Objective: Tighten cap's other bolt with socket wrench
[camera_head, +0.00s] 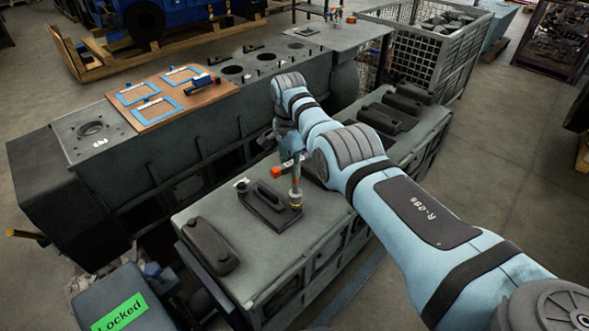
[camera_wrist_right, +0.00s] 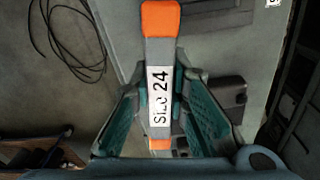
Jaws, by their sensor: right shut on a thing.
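In the head view the dark cap (camera_head: 266,208), a flat plate with a raised bar, lies on the grey engine block. My right gripper (camera_head: 291,150) is above its far right side, shut on the socket wrench (camera_head: 296,188). The wrench's shaft hangs down with a brass-coloured socket at the plate's right corner; I cannot tell whether it sits on a bolt. An orange handle end sticks out to the left. In the right wrist view the teal fingers (camera_wrist_right: 162,112) hold the wrench handle (camera_wrist_right: 160,60), labelled "SLC 24". A small light spot shows at the plate's left corner. My left gripper is out of view.
Another dark cover (camera_head: 209,246) stands left of the cap, and several more (camera_head: 385,117) lie behind my arm. A brown board (camera_head: 160,97) with blue frames lies on the long bench.

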